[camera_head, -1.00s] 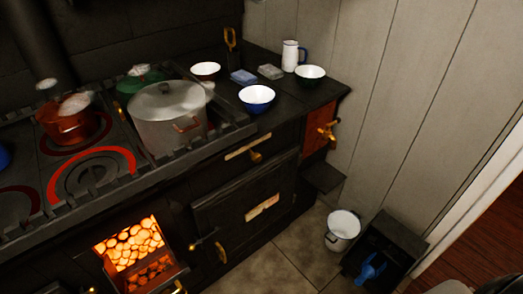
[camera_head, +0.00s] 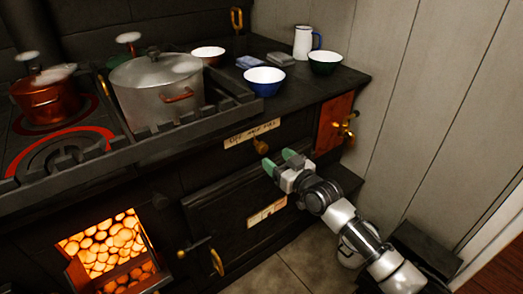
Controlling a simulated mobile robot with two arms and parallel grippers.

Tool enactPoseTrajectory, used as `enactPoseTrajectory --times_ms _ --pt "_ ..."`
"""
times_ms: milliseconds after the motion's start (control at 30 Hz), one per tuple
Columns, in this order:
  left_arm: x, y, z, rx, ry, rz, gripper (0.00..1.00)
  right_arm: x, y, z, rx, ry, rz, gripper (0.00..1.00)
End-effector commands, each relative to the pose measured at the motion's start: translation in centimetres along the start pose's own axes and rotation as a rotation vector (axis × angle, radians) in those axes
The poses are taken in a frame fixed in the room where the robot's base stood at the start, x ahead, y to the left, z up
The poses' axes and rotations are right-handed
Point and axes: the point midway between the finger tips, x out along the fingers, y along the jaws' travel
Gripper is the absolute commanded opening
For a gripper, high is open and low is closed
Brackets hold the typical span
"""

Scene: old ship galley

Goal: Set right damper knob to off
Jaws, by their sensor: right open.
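The brass damper knob (camera_head: 261,146) sits on the black stove front, just below a pale label strip (camera_head: 251,133) whose lettering seems to include off, half and full. The exact way the knob points is too small to tell. My right gripper (camera_head: 279,161) has green fingertips and is open and empty. In the picture it is just below and right of the knob, apparently not touching it. My left gripper is not in view.
A brass tap (camera_head: 343,127) on a copper panel (camera_head: 330,122) juts out to the right of the knob. The oven door (camera_head: 235,215) with a brass handle lies below. A steel pot (camera_head: 157,90) and a blue bowl (camera_head: 265,82) stand on the stove above. A firebox (camera_head: 103,250) glows at lower left.

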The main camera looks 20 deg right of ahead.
Motion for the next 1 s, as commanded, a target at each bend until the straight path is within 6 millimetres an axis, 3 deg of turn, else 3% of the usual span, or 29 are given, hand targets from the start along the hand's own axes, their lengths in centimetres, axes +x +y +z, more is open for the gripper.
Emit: enactPoseTrajectory --times_ms 200,400,833,1000 --pt "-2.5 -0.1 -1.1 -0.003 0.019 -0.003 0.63 4.4 0.0 0.1 0.002 0.002 0.001 0.63" --pt "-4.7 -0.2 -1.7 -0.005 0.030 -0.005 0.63 6.9 0.0 0.1 0.001 0.001 0.001 0.63" --pt "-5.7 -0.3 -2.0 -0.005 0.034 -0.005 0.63 7.8 0.0 0.1 0.000 -0.002 0.001 0.63" --pt "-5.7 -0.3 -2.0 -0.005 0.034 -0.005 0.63 7.8 0.0 0.1 0.000 -0.002 0.001 0.38"
